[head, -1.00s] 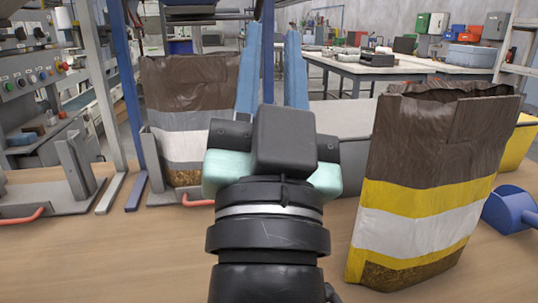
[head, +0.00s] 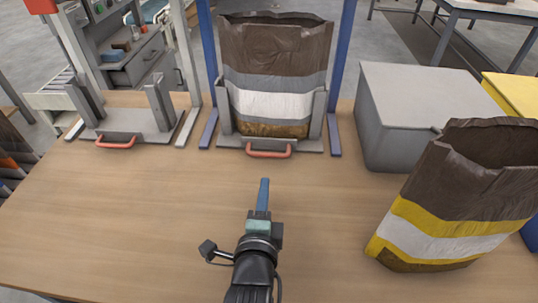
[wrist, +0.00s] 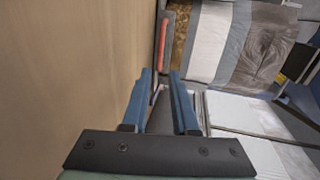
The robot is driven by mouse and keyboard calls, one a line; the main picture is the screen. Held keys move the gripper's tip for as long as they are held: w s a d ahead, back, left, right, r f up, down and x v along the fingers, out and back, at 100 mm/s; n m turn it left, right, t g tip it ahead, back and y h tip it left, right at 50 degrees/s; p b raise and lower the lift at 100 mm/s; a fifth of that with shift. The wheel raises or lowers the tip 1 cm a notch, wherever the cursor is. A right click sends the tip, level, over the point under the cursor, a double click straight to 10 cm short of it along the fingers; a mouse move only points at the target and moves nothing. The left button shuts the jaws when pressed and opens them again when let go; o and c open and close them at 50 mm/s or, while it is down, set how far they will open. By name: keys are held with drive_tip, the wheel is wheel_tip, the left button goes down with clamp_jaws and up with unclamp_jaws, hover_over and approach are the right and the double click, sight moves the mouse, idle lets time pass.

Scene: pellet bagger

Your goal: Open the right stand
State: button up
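The right stand (head: 226,142) is a grey metal holder on the wooden table, with upright side plates around a brown bag (head: 275,55) with grey and white bands. Its red handle (head: 269,154) is on the front edge and also shows in the wrist view (wrist: 164,47). My gripper (head: 264,184) is in front of the handle, apart from it, with its blue fingers pointing at the stand. In the wrist view the two fingers (wrist: 160,73) are apart with nothing between them. The handle lies just beyond the fingertips there.
An empty left stand (head: 125,125) with its own red handle is at the back left. A brown bag with yellow and white bands (head: 445,215) stands at the right. A grey box (head: 415,110) is behind it. The table between my gripper and the stands is clear.

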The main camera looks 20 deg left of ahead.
sight(269, 169)
drive_tip(key=b+x, duration=0.1)
drive_tip(key=x, duration=1)
drive_tip(key=shift+w+a+b, duration=0.15)
drive_tip(key=shift+w+b, duration=0.2)
drive_tip(key=shift+b, duration=0.05)
clamp_jaws()
idle(0.9)
